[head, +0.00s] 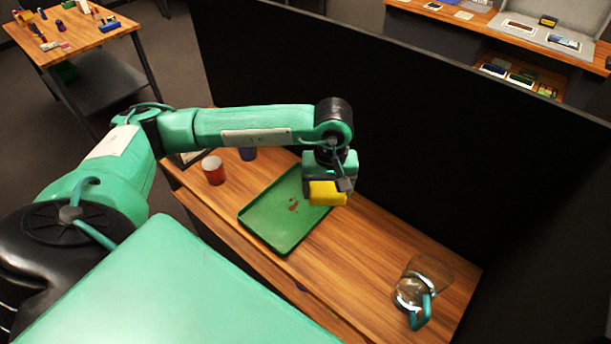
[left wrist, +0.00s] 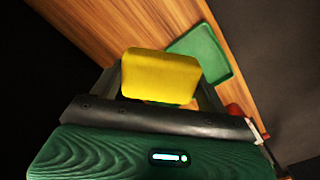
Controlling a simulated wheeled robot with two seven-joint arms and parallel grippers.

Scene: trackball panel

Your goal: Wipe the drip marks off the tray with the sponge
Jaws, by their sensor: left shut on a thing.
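A green tray (head: 270,229) lies on the wooden table in the head view. Small brown drip marks (head: 293,204) show near its middle. My left gripper (head: 328,188) is shut on a yellow sponge (head: 326,194) and holds it over the right part of the tray, seemingly above the surface. The sponge also shows in the left wrist view (left wrist: 160,75), between the fingers. There the tray (left wrist: 204,52) shows beyond the sponge, partly hidden by it. My right gripper is not in view.
A glass jug (head: 415,290) with a teal handle is at the table's right end. A black partition (head: 400,130) rises behind the table. Bare wood lies between tray and jug.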

